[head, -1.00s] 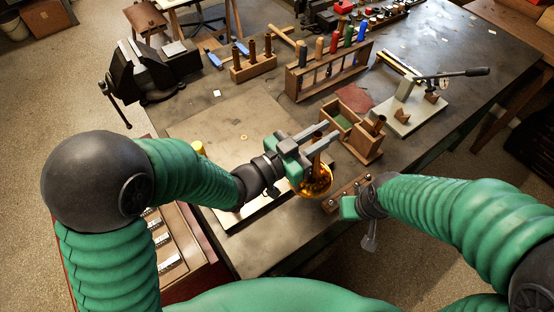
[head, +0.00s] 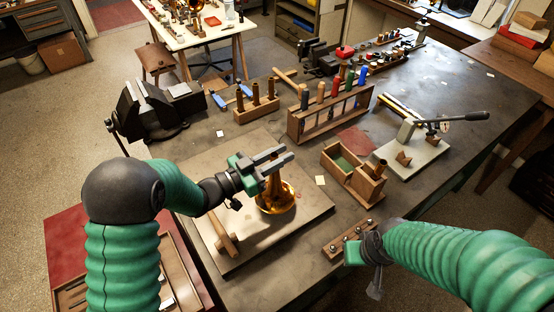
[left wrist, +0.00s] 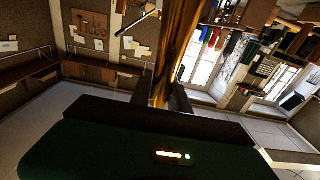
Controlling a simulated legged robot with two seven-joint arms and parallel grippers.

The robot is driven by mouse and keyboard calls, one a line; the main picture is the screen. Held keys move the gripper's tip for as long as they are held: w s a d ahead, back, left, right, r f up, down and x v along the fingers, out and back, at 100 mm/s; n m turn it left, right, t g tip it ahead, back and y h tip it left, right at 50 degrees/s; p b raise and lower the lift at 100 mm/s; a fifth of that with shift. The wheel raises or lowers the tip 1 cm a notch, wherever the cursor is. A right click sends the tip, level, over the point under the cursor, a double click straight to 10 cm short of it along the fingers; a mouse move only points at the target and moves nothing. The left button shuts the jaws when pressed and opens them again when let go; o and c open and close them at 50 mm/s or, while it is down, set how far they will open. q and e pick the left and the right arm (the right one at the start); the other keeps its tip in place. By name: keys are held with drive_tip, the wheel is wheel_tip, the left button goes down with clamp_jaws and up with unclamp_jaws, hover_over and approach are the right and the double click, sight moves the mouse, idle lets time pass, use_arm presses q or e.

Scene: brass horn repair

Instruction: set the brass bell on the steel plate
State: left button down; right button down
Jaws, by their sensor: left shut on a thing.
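The brass bell (head: 277,203) is upright with its flared mouth down, over the right part of the steel plate (head: 245,250). I cannot tell whether its rim touches the plate. My left gripper (head: 272,163) is shut on the bell's narrow upper neck. The left wrist view shows the brass neck (left wrist: 180,45) between the fingers. My right gripper (head: 368,272) is low at the right, past the plate's right edge and away from the bell. Its jaws are too unclear to read.
A wooden tool (head: 228,241) lies on the plate's left part. A wooden box (head: 350,172), a small wooden block with metal studs (head: 348,240) and a lever press (head: 415,145) are to the right. A tool rack (head: 330,112) and a vise (head: 155,108) stand behind.

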sight(275, 177)
use_arm(q)
drive_tip(key=f, duration=0.3)
drive_tip(key=shift+w+f+p, duration=0.15)
drive_tip(key=shift+w+p, duration=0.1)
drive_tip(key=shift+p, duration=0.15)
drive_tip(key=shift+f, duration=0.15)
drive_tip(key=shift+a, duration=0.15)
use_arm(e)
drive_tip(key=shift+d+r, duration=0.3)
drive_tip(key=shift+r, duration=0.05)
use_arm(q)
drive_tip(key=c, duration=1.2)
unclamp_jaws()
drive_tip(key=shift+a, duration=0.15)
drive_tip(key=shift+c, duration=0.2)
use_arm(e)
drive_tip(key=shift+s+a, duration=0.1)
drive_tip(key=shift+r, duration=0.1)
